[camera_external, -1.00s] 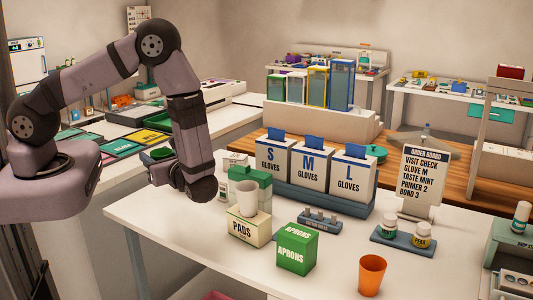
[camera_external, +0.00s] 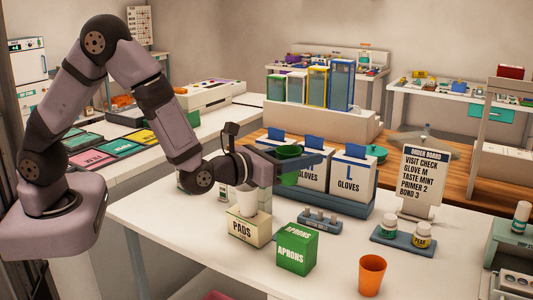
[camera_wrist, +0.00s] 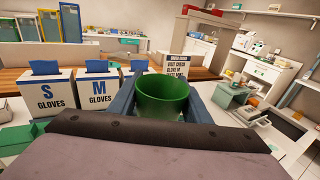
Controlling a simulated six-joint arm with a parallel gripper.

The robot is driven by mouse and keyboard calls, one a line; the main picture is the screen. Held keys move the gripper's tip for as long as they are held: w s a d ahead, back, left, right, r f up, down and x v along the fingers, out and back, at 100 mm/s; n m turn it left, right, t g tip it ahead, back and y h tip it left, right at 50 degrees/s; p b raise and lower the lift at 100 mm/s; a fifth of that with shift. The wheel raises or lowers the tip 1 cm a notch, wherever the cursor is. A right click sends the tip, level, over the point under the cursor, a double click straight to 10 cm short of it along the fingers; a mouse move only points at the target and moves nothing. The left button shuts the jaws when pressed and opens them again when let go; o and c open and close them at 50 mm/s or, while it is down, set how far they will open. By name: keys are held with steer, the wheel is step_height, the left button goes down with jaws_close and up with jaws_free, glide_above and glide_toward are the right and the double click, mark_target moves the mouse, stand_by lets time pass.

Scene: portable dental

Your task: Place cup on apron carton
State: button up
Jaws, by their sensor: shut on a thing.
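A green cup (camera_external: 288,152) is held upright by my gripper (camera_external: 297,165), above the table in front of the glove boxes. In the wrist view the green cup (camera_wrist: 162,97) sits between the two blue-grey fingers of my gripper (camera_wrist: 162,108), which are shut on it. The green apron carton (camera_external: 297,249) stands on the white table, below and in front of the gripper, with its top bare. A white cup (camera_external: 248,198) stands on the pads carton (camera_external: 243,230), partly hidden by my gripper's body. An orange cup (camera_external: 372,275) stands at the table's front right.
Glove boxes (camera_external: 352,180) stand behind my gripper, very close to it in the picture. A small blue-grey rack (camera_external: 319,222), a tray with two bottles (camera_external: 404,238) and an order board (camera_external: 421,180) stand to the right. Bare table surrounds the apron carton's front.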

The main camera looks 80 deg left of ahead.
steer(key=w+d+m+h, duration=0.2)
steer(key=d+m+h, duration=0.15)
steer(key=d, duration=0.35)
step_height(320, 180, down, 10)
steer(key=p, duration=0.1)
steer(key=shift+s+a+r+n+t, duration=0.15)
steer(key=shift+s+r+n+t, duration=0.1)
steer(key=shift+n+t, duration=0.2)
steer(key=shift+f, duration=0.25)
steer(key=o, duration=1)
steer(key=shift+o, duration=0.2)
steer(key=shift+r, duration=0.1)
